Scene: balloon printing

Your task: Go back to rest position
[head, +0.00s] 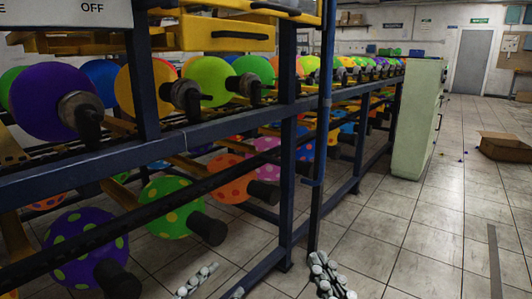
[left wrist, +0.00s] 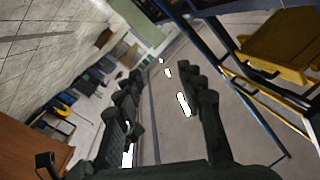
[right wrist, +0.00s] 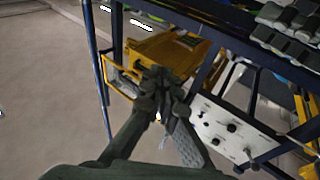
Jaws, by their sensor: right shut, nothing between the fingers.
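My left gripper (head: 217,287) shows at the bottom of the head view, in front of the blue frame of the balloon machine. In the left wrist view its two dark fingers (left wrist: 158,78) stand apart with nothing between them. My right gripper (head: 325,276) is at the bottom middle of the head view, to the right of the left one. In the right wrist view its fingers (right wrist: 160,80) meet at the tips and hold nothing. Most of both arms is out of the head view.
The blue-framed machine (head: 235,120) with rows of coloured balloons (head: 170,200) fills the left and middle. A pale green cabinet (head: 415,125) stands at its far end. A cardboard box (head: 505,147) lies on the right. The tiled floor between is largely clear.

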